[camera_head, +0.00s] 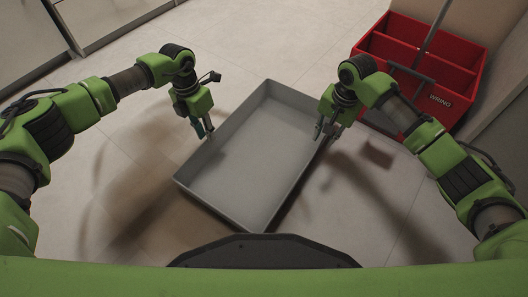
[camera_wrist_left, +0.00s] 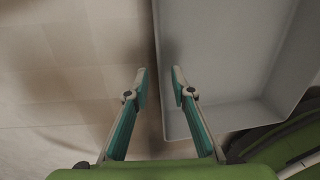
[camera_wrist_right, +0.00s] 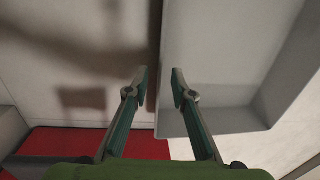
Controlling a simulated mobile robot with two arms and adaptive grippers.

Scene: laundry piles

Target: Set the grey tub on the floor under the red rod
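The grey tub (camera_head: 238,165) is a shallow, empty rectangular tray, tilted diagonally in the middle of the head view. My left gripper (camera_head: 203,130) is at its left rim. In the left wrist view the tub's wall (camera_wrist_left: 157,60) runs between the fingertips, with gaps showing. My right gripper (camera_head: 328,130) is at its right rim, and in the right wrist view the tub (camera_wrist_right: 215,60) has its wall between the parted fingers. Both grippers look open. I cannot tell whether the tub rests on the floor. No red rod is recognizable.
A red divided carrier (camera_head: 462,78) with a grey bar stands at the upper right, close beyond my right arm. Pale floor tiles (camera_head: 285,38) are clear behind the tub. Cabinet fronts (camera_head: 105,18) are at the upper left, and a grey surface lies at the far right.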

